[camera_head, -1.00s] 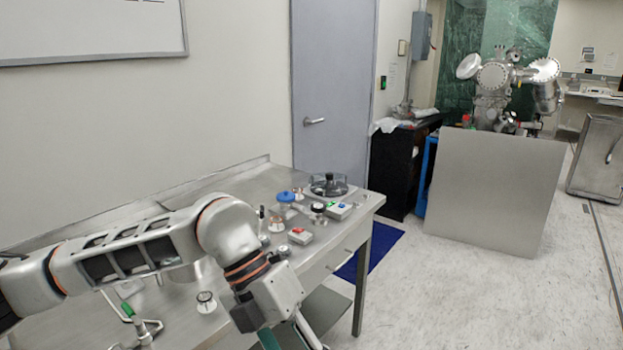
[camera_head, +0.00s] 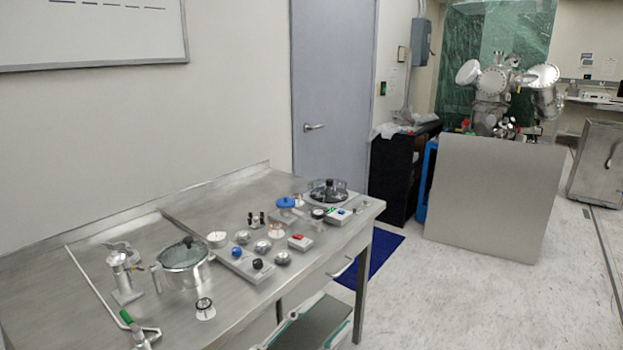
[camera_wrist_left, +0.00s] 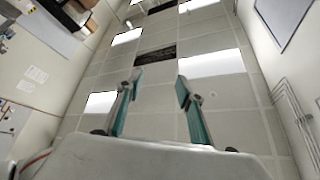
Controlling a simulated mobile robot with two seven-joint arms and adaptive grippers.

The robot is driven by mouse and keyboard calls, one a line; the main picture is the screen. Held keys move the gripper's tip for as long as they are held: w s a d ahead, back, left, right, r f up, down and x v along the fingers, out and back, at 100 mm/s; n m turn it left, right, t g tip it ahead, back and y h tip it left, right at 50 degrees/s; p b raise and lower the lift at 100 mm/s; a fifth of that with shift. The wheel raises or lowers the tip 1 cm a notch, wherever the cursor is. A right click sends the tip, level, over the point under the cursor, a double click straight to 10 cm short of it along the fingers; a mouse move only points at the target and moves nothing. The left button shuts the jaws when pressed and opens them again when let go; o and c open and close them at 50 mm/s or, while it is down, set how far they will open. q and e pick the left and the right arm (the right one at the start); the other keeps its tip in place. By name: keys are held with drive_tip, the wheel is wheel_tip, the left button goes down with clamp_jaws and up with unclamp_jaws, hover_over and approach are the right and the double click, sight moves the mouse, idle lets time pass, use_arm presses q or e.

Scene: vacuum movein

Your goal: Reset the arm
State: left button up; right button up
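My left gripper (camera_wrist_left: 158,82) shows in the left wrist view with its two grey and teal fingers spread apart. Nothing is between the fingers, and the gripper is open. Behind them the view is filled by the ceiling with bright light panels, so the wrist camera faces upward. In the head view my left arm no longer crosses the table. A grey-green shape at the bottom edge there is too cut off to tell whether it belongs to my gripper. My right gripper is in neither view.
The steel table (camera_head: 100,230) holds a lidded pot (camera_head: 183,265), a blue-topped part (camera_head: 286,203), a round dark-lidded dish (camera_head: 328,190), a green-handled rod (camera_head: 127,318) and several knobs and button boxes. A vacuum chamber (camera_head: 492,90) stands behind a metal panel (camera_head: 495,195).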

use_arm(q)
drive_tip(key=a+f+n+t+y, duration=0.1)
drive_tip(key=a+f+n+y, duration=0.45)
drive_tip(key=f, duration=0.45)
drive_tip(key=a+f+n+t+y, duration=0.2)
drive_tip(key=a+f+n+y, duration=0.4)
drive_tip(key=f, duration=0.4)
drive_tip(key=s+a+f+n+g+y, duration=0.1)
drive_tip(key=s+a+f+g+y, duration=0.1)
drive_tip(key=s+a+f, duration=0.3)
drive_tip(key=s+a+f+n+g+y, duration=0.1)
drive_tip(key=s+a+f+g+y, duration=0.2)
drive_tip(key=s+f, duration=0.6)
wheel_tip(320, 180, down, 5)
drive_tip(key=a, duration=0.2)
drive_tip(key=shift+s+a+r+g, duration=0.15)
drive_tip(key=shift+a+r+g, duration=0.05)
drive_tip(key=shift+a+g, duration=0.2)
